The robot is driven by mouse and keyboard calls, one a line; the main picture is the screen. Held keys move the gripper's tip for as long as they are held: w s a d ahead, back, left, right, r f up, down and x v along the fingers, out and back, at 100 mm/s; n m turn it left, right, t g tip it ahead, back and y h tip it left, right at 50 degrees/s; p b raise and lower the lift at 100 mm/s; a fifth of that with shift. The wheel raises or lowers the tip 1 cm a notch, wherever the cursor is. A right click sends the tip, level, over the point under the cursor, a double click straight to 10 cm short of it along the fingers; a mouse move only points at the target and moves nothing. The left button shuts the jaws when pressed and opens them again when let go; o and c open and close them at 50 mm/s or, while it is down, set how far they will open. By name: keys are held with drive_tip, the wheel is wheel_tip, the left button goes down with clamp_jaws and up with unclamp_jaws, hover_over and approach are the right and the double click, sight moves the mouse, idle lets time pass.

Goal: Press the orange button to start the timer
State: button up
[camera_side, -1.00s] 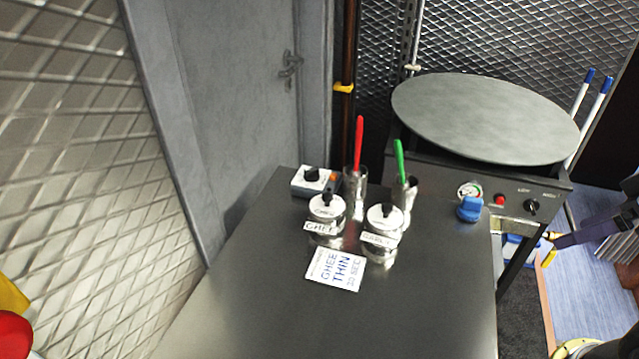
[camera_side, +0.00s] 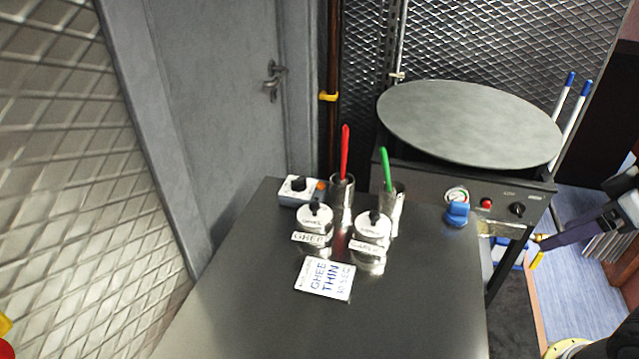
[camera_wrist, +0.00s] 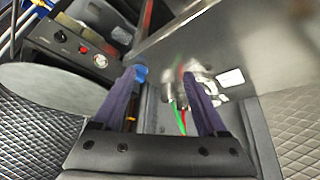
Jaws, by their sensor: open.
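The timer is a small white and grey box (camera_side: 300,191) with a black knob, at the far left corner of the steel table. Its small orange button (camera_side: 320,185) shows at the box's right end, partly close behind the red-handled cup. My gripper (camera_side: 540,249) is at the right edge of the side view, beyond the table's right side and well away from the timer. In the wrist view my gripper (camera_wrist: 160,74) shows two dark purple fingers spread apart with nothing held. I cannot make out the orange button in the wrist view.
Two lidded jars, ghee (camera_side: 315,224) and another (camera_side: 371,238), and metal cups with a red handle (camera_side: 345,152) and green handle (camera_side: 386,168) crowd the timer. A card (camera_side: 325,278) lies in front. A round griddle (camera_side: 470,123) stands right. The front table is clear.

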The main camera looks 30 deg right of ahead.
clamp_jaws()
idle(0.4)
idle(1.4)
